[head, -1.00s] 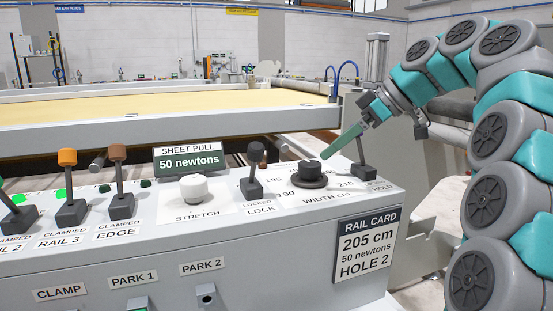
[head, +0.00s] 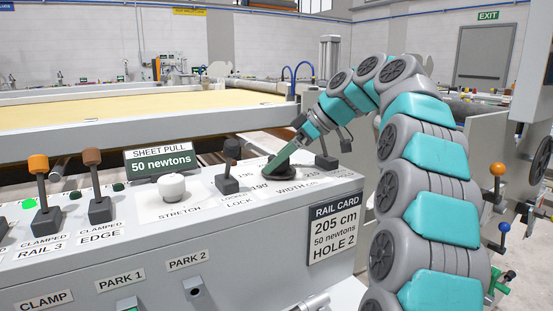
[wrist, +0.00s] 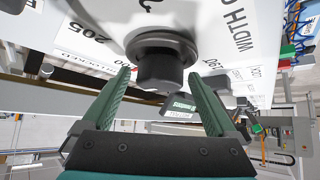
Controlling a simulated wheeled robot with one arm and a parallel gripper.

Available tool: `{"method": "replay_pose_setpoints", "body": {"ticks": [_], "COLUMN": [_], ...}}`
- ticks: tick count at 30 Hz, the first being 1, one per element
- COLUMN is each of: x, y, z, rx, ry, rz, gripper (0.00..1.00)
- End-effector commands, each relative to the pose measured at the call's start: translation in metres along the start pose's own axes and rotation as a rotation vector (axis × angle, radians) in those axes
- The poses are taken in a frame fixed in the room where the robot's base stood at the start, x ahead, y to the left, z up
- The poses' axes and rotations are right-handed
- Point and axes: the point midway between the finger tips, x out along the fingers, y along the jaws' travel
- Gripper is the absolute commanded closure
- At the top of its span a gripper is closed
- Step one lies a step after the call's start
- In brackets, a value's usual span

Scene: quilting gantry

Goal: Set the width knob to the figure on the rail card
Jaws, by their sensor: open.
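The width knob (head: 284,174) is a dark round knob on the right of the sloped console top, partly hidden by my gripper in the head view. In the wrist view the knob (wrist: 158,70) sits in the middle, between the two green fingertips, with a gap on each side. My gripper (head: 283,158) is open and reaches down to the knob from the upper right. The rail card (head: 335,230) on the console front reads 205 cm, 50 newtons, HOLE 2. A 205 label shows beside the knob in the wrist view. I cannot tell where the knob points.
A dark lock lever (head: 229,166) stands left of the knob and another lever (head: 325,150) stands close on its right. The white stretch knob (head: 172,187) and the sheet pull display (head: 162,162), reading 50 newtons, are further left.

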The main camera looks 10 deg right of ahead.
Motion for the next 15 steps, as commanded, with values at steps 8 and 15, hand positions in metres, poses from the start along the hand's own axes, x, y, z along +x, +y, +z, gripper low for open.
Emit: {"method": "replay_pose_setpoints", "body": {"ticks": [8,15], "x": [-0.0002,-0.0002], "y": [0.0000,-0.0001], "z": [-0.0002,-0.0002], "rx": [0.000,0.000], "ry": [0.000,0.000], "rz": [0.001,0.000], "gripper": [0.36,0.64]}}
